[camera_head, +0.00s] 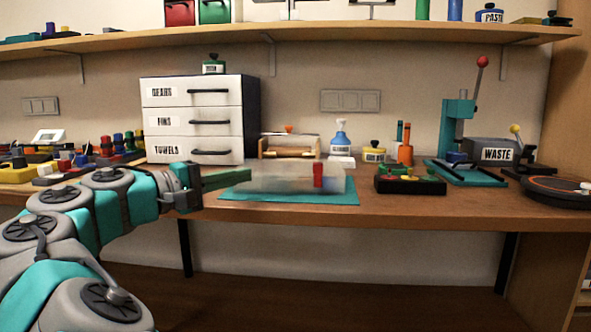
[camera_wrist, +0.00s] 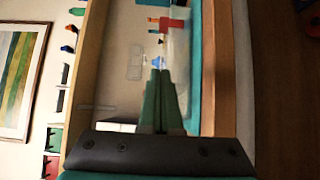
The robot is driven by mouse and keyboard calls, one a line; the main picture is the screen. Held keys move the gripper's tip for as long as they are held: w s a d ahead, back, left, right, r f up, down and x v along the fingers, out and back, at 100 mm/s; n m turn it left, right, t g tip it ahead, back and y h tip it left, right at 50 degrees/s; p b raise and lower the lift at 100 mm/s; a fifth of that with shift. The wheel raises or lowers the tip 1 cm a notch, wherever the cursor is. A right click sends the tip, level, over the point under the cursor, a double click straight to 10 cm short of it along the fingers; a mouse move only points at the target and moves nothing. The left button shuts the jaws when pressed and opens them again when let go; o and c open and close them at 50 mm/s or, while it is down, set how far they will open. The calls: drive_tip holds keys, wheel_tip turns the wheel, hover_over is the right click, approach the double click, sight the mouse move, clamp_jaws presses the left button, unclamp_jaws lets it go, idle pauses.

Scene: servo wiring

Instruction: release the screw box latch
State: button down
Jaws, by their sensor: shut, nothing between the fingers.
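A clear, see-through box (camera_head: 275,179), likely the screw box, sits on a teal mat (camera_head: 285,198) on the workbench. A red block-like part, likely its latch (camera_head: 318,175), stands upright at the box's front right; a red part also shows in the wrist view (camera_wrist: 172,25), beyond the fingertips. My gripper (camera_head: 249,174) comes in from the left, its green fingers together and empty, level with the box's left part. In the wrist view my gripper (camera_wrist: 160,73) points toward the clear box (camera_wrist: 180,55). I cannot tell whether the fingertips touch the box.
A white drawer unit (camera_head: 192,120) stands behind my gripper. A black tray (camera_head: 410,183) with coloured parts lies right of the mat. A teal press (camera_head: 458,130) and a WASTE bin (camera_head: 490,152) stand farther right. The bench front between mat and edge is narrow.

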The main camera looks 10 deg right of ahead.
sight(314, 168)
drive_tip(key=x, duration=1)
drive_tip(key=shift+d, duration=0.25)
drive_tip(key=shift+s+d, duration=0.3)
drive_tip(key=shift+d, duration=0.65)
drive_tip(key=shift+s+d, duration=0.2)
drive_tip(key=shift+d, duration=0.6)
drive_tip(key=shift+d, duration=0.1)
drive_tip(key=shift+s+d, duration=0.2)
drive_tip(key=shift+d, duration=0.45)
drive_tip(key=shift+s+d, duration=0.15)
drive_tip(key=shift+d, duration=0.45)
drive_tip(key=shift+a, duration=0.1)
